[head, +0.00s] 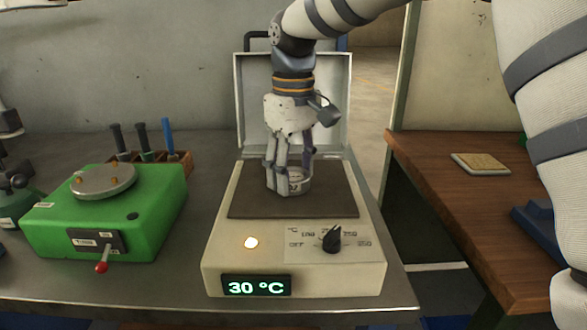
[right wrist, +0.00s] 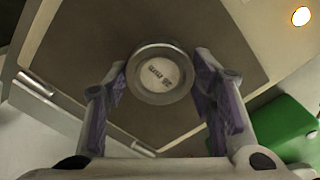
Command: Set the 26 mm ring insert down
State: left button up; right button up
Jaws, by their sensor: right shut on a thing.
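The 26 mm ring insert (head: 296,184) is a short grey metal ring, low over the dark plate (head: 250,204) of the heater. In the right wrist view the ring insert (right wrist: 160,74) has a pale centre with upside-down "mm" lettering; its digits are hard to read. My right gripper (head: 289,180) points down and is shut on the ring, its fingers on either side of the rim, as the right wrist view (right wrist: 160,88) also shows. The ring looks level. Fingers hide part of it, and I cannot tell whether its underside touches the plate. My left gripper is not in view.
The heater (head: 222,230) has a raised lid (head: 247,105) behind, a lit lamp, a black knob and a display reading 30 °C. A green device (head: 160,215) and a tool rack (head: 180,165) stand left. A wooden table (head: 440,190) with a pale pad (head: 480,163) is right.

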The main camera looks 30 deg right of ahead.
aim_at(293, 174)
jog(key=o, duration=1.7)
jog(key=shift+c, duration=0.2)
notch_tip(293, 174, up, 12)
jog(key=shift+b, duration=0.35)
